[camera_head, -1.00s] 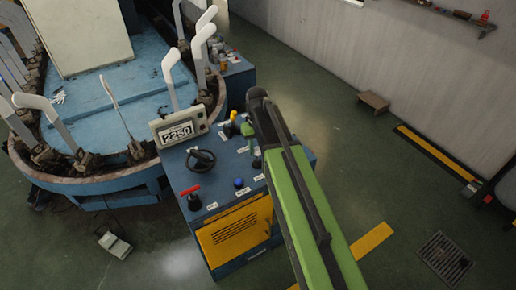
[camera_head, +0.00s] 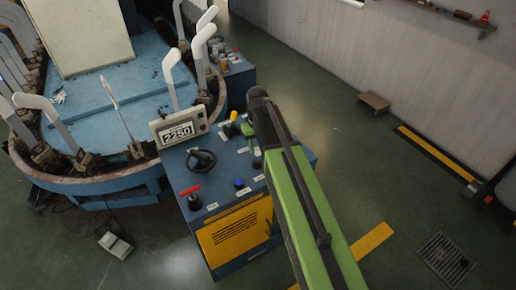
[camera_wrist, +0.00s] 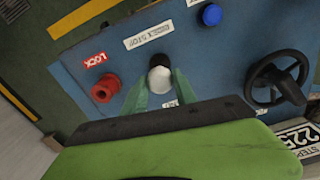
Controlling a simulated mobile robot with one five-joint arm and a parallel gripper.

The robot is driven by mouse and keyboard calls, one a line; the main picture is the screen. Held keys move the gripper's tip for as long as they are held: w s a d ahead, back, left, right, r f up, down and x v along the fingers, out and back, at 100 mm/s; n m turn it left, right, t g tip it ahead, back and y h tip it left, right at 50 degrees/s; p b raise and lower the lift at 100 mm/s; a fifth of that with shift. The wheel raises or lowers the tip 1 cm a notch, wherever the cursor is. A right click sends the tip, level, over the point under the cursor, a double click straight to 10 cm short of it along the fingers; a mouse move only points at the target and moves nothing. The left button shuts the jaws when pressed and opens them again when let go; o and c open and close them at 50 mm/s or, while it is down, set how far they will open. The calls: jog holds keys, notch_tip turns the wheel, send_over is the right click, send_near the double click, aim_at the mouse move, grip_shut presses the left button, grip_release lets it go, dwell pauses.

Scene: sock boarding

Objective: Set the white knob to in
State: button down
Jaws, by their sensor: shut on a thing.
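The white knob (camera_wrist: 160,80) sits on the blue control panel (camera_wrist: 215,62) in the wrist view, with a black part directly behind it. My gripper (camera_wrist: 160,92) has one green finger on each side of the knob and is shut on it. A label close to the fingers is partly covered, and its text cannot be read. In the head view my green arm reaches over the right side of the panel, and the knob is mostly hidden there.
A red knob (camera_wrist: 106,88) by a LOCK label is left of my fingers. A blue button (camera_wrist: 211,14) and a black handwheel (camera_wrist: 278,83) are to the right. In the head view a display (camera_head: 179,128) reads 2250, and the sock machine (camera_head: 100,178) stands at left.

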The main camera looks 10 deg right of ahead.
aim_at(258, 149)
dwell(0.3)
notch_tip(258, 149, down, 3)
jog(key=b, duration=0.3)
jog(key=shift+f, duration=0.15)
jog(key=shift+s+r, duration=0.1)
jog(key=shift+r, duration=0.1)
jog(key=c, duration=1)
grip_release()
jog(key=shift+f, duration=0.1)
jog(key=shift+o, duration=0.2)
notch_tip(258, 149, up, 18)
jog(key=p, duration=1.7)
jog(key=shift+f, duration=0.25)
jog(key=shift+f, duration=0.1)
